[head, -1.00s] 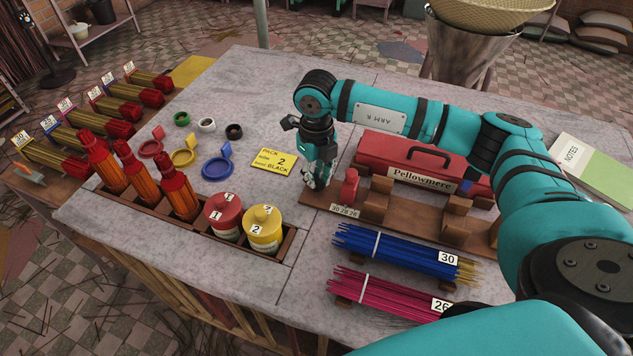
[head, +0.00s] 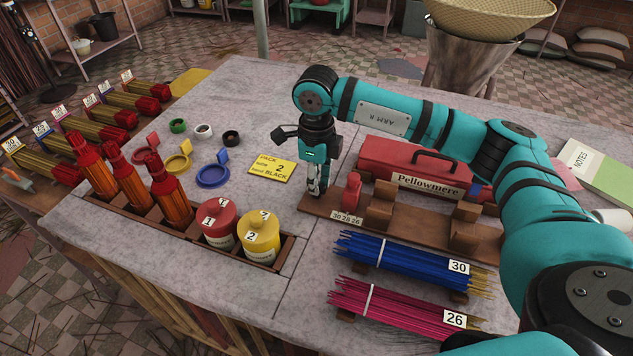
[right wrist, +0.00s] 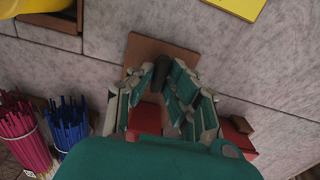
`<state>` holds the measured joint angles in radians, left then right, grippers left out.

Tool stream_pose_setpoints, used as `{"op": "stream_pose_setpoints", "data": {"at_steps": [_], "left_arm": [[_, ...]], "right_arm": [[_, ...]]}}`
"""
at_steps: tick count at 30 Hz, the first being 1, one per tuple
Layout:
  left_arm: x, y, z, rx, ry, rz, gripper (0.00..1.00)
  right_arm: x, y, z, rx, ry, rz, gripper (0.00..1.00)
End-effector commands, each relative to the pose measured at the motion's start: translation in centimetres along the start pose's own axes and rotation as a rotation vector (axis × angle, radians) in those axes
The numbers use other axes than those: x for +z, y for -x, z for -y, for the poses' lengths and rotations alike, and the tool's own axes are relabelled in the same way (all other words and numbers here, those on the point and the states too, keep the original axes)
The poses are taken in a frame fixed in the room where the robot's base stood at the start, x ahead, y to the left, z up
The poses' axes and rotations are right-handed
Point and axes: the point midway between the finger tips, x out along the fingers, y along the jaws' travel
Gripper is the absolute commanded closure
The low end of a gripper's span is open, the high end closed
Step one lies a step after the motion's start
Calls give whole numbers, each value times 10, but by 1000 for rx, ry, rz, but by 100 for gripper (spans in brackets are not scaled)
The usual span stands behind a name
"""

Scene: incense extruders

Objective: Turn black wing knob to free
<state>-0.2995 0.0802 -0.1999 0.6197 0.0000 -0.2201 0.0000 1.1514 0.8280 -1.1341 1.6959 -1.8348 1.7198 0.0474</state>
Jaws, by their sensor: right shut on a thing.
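My right gripper (head: 317,188) points straight down at the left end of the wooden board (head: 345,212), beside a small red post (head: 352,192). A label with 30, 28 and 26 sits in front of the post. In the right wrist view, my right gripper (right wrist: 160,88) is shut around a small dark piece (right wrist: 162,68), which looks like the black wing knob. Its wings and exact turn angle cannot be made out. In the head view the fingers hide the knob. My left gripper is not in view.
A red Pellowmere case (head: 415,160) stands behind the board. Blue sticks (head: 400,255) and pink sticks (head: 390,303) lie in front. A yellow card (head: 271,167) lies left of the gripper. Red and yellow jars (head: 262,238) stand in a tray at the left front.

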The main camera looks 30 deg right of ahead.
Motion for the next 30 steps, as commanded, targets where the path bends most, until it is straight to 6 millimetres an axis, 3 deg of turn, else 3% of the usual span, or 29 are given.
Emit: {"op": "stream_pose_setpoints", "data": {"at_steps": [11,12,17,25,30], "left_arm": [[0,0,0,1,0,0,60],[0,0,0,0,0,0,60],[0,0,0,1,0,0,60],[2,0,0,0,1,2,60],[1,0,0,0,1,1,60]], "right_arm": [[1,2,1,-4,5,5,100],[1,2,1,-4,5,5,83],[0,2,1,-3,5,3,63],[0,2,0,-2,4,2,63],[1,19,1,-4,5,4,63]]}}
